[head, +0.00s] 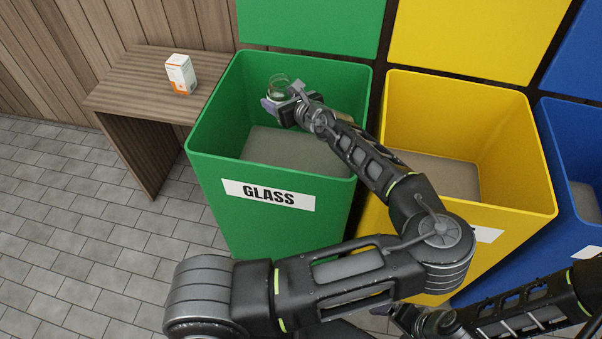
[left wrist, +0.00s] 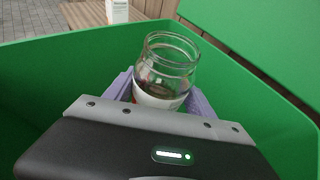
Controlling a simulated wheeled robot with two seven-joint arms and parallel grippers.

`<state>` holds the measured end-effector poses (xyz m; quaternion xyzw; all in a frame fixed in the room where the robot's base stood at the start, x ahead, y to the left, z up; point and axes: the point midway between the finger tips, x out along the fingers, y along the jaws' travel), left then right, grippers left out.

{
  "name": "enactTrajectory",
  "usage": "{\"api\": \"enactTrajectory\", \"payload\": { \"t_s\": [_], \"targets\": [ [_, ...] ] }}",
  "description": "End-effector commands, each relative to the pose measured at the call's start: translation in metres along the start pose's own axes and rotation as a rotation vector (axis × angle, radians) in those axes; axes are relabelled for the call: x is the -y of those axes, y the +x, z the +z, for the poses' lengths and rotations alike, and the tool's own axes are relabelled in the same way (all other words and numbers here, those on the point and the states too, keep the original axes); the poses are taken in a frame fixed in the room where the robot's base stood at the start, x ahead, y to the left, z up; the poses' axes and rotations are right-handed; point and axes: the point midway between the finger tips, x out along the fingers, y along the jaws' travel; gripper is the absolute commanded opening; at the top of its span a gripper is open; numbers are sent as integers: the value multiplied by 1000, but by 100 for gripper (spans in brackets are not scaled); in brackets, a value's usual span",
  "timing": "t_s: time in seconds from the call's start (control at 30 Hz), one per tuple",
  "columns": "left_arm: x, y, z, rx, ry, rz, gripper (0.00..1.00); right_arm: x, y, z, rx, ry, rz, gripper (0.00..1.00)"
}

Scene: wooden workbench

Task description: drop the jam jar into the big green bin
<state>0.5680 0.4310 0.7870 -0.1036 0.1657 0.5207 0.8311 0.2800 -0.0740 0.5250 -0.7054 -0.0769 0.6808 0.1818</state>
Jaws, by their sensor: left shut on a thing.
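The jam jar (head: 280,83) is clear glass with an open mouth and looks mostly empty. In the left wrist view the jar (left wrist: 166,66) shows a white label band and some dark red low down. My left gripper (head: 279,101) is shut on the jar, with a purple finger on each side of it in the left wrist view. It holds the jar over the big green bin (head: 215,170), inside its rim as seen from the head. The bin has a white GLASS label, and its grey floor shows.
A yellow bin (head: 540,190) and a blue bin (head: 555,125) stand to the right of the green one. A wooden side table (head: 135,85) on the left bears a white and orange box (head: 180,73). Part of my right arm shows at the lower right.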

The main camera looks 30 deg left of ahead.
Motion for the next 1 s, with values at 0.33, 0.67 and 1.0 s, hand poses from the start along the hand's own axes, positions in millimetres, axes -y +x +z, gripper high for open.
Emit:
{"api": "enactTrajectory", "payload": {
  "t_s": [0.33,0.67,1.0],
  "targets": [
    [0,0,0,1,-1,-1,68,0,0,0,0,0,0,89],
    [0,0,0,0,-1,0,89,0,0,0,0,0,0,89],
    [1,-10,-1,-1,0,-2,89,0,0,0,0,0,0,89]
  ]
}}
